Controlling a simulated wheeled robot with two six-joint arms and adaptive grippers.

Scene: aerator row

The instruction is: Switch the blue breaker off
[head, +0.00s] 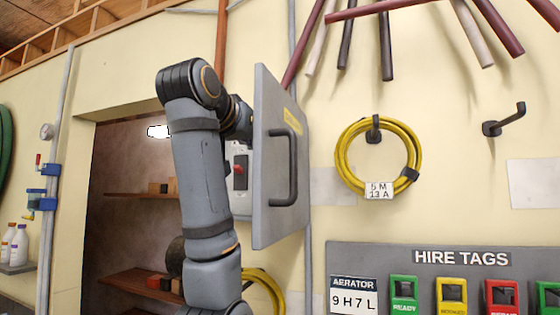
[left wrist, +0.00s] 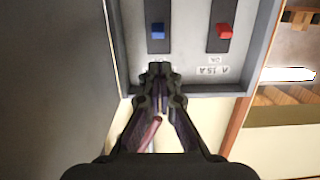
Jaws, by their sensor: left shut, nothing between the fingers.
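The blue breaker (left wrist: 157,31) is a small blue toggle on a dark strip inside a grey breaker box (left wrist: 190,60), in the left wrist view. A red breaker (left wrist: 224,32) sits beside it; it also shows in the head view (head: 240,170). My left gripper (left wrist: 159,72) is shut and empty, its tips below the blue breaker in the picture, over the box's lower border. I cannot tell whether the tips touch the box. My right gripper is not in view.
The door, with a black handle (head: 291,165), stands out close to my left arm. A yellow cable coil (head: 342,150) hangs on the wall to the right. A hire tags board (head: 345,256) is below it. A shelf recess (head: 130,230) opens on the left.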

